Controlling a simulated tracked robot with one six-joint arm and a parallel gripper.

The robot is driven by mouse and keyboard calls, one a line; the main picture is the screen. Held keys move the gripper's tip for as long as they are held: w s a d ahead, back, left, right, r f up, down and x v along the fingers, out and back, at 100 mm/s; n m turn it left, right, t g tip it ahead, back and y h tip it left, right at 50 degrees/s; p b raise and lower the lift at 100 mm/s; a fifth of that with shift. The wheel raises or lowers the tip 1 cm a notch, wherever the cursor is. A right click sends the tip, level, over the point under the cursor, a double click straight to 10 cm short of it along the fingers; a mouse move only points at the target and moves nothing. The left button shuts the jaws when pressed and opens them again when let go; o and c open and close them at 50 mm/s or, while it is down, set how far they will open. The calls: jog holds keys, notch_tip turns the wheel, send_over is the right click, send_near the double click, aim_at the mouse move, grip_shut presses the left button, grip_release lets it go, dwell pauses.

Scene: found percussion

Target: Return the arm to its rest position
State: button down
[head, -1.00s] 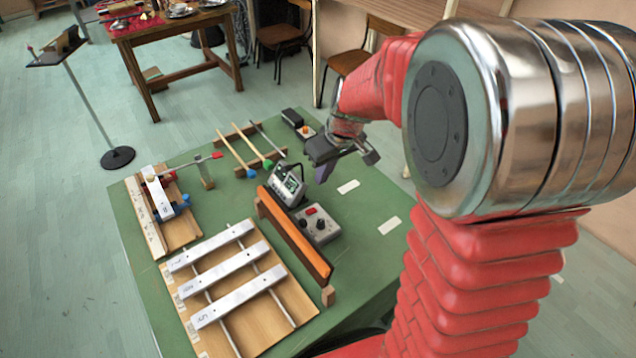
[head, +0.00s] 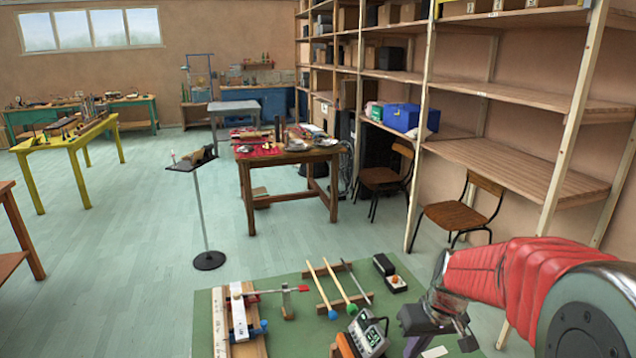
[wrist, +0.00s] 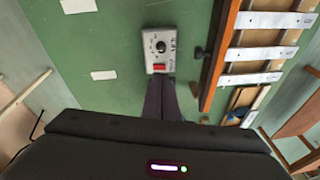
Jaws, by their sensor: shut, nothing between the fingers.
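My red-sleeved arm (head: 510,278) reaches in from the right edge of the head view, above the right side of the green table (head: 262,285). My gripper (wrist: 163,112) shows at the bottom of the wrist view, its two dark fingers together with nothing between them. Its fingertips appear just below the grey control box (wrist: 160,55) with a black knob and red button. The gap in height between fingers and box is hard to tell. In the head view the gripper is at the bottom right, partly cut off.
On the table are a small meter (head: 369,332), two mallets (head: 322,290), a black box (head: 384,265) and a bar on a wooden base (head: 240,315). The wrist view shows a brown rail (wrist: 217,60) beside metal bars (wrist: 265,53). A stand (head: 203,215) and chairs (head: 460,212) are beyond.

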jog(key=s+a+r+t, duration=0.1)
jog(key=s+a+r, duration=0.2)
jog(key=s+r, duration=0.3)
jog(key=s+a+r+m+t+h, duration=0.1)
jog(key=s+a+r+t, duration=0.1)
jog(key=s+r, duration=0.5)
jog(key=s, duration=0.6)
jog(key=shift+s+a, duration=0.15)
jog(key=shift+a, duration=0.25)
jog(key=shift+s, duration=0.1)
